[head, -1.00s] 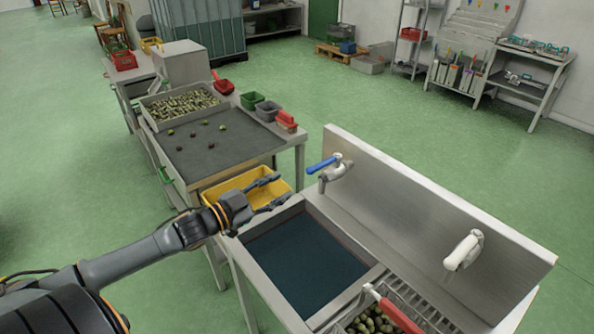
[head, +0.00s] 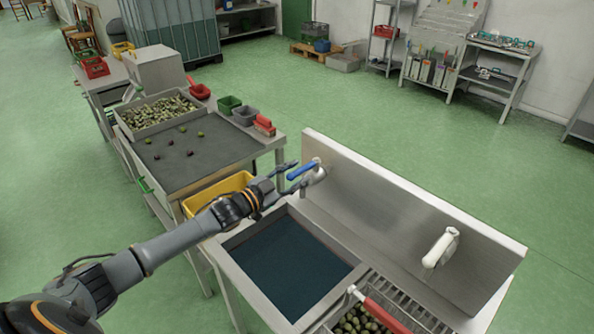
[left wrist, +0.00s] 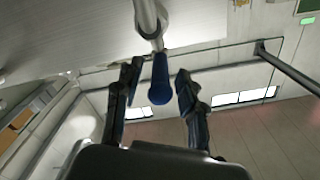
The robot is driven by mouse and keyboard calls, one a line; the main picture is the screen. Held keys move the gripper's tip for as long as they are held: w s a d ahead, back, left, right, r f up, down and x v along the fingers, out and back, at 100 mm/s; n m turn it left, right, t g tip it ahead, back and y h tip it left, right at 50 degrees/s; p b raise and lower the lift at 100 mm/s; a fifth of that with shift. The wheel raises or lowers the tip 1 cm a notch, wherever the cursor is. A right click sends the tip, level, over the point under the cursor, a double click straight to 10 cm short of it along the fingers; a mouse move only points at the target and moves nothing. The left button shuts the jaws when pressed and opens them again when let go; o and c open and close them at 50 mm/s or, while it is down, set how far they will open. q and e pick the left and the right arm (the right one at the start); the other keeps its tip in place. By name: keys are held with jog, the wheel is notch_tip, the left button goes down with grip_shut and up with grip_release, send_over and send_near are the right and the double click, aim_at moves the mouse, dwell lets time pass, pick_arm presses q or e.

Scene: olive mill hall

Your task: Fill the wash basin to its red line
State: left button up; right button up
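The wash basin (head: 250,293) is a sunken square in the steel sink, dark blue-green inside. I cannot tell water from basin floor, and cannot clearly make out the red line. A tap with a blue lever (head: 302,170) stands on the splashback at the basin's far corner. My left gripper (head: 292,178) is open at this lever. In the left wrist view, the blue lever (left wrist: 160,82) lies between the two spread fingers, with gaps on both sides. No stream shows from the spout, which is partly hidden. My right gripper is not in view.
A white tap (head: 441,248) sits farther right on the splashback (head: 400,205). A yellow crate (head: 217,190) and a sorting table with olives (head: 205,150) lie beyond the left arm.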

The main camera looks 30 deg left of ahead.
pick_arm(q)
jog(key=shift+w+d, duration=0.2)
jog(key=shift+w, duration=0.25)
grip_shut()
jog(key=shift+d, duration=0.1)
